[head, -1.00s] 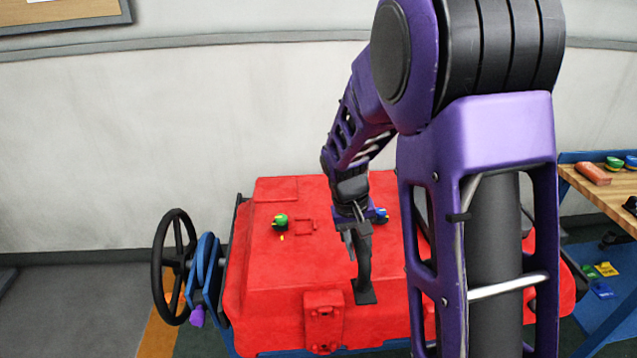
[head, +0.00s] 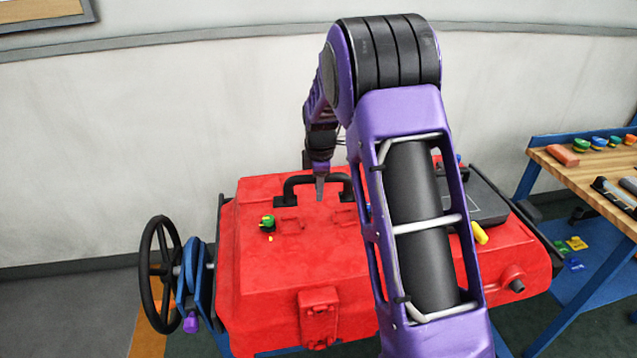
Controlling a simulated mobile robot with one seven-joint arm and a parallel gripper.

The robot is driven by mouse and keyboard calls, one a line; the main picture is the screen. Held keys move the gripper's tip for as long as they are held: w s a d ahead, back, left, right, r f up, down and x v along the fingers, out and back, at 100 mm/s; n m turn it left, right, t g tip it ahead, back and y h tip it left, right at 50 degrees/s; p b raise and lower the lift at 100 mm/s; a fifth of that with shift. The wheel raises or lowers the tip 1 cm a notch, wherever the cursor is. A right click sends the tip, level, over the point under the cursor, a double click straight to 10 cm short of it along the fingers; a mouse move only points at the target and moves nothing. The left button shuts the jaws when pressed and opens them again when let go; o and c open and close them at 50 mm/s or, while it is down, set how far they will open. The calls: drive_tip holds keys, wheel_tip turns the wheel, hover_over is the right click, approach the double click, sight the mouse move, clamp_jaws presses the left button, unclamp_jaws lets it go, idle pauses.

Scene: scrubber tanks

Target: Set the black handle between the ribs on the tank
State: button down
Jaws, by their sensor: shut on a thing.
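The black handle (head: 298,180) is in my gripper (head: 320,186), which is shut on its grip. The handle runs left to right with its feet down, over the back part of the red tank (head: 275,290). Its left foot shows at the tank's top; I cannot tell whether it touches. Its right end is partly hidden by my arm. Small raised red ribs (head: 290,224) stand on the tank top, in front of the handle in the picture. More ribs (head: 344,216) lie to the right, partly behind my arm.
A green and black knob (head: 267,223) stands left of the ribs. A black handwheel (head: 160,275) is at the tank's left. A dark panel (head: 480,203) and a yellow piece (head: 481,233) are on the right. A wooden-topped bench (head: 570,177) stands far right.

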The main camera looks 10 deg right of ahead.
drive_tip(key=shift+n, duration=0.5)
drive_tip(key=shift+w+f+b, duration=0.2)
drive_tip(key=shift+f+b, duration=0.15)
drive_tip(key=shift+f, duration=0.85)
drive_tip(key=shift+w+f+b, duration=0.2)
drive_tip(key=shift+f+b, duration=0.15)
drive_tip(key=shift+f, duration=0.85)
drive_tip(key=shift+f, duration=0.1)
drive_tip(key=shift+f+b, duration=0.55)
drive_tip(key=shift+f, duration=0.05)
drive_tip(key=shift+f+b, duration=0.55)
drive_tip(key=shift+f, duration=0.15)
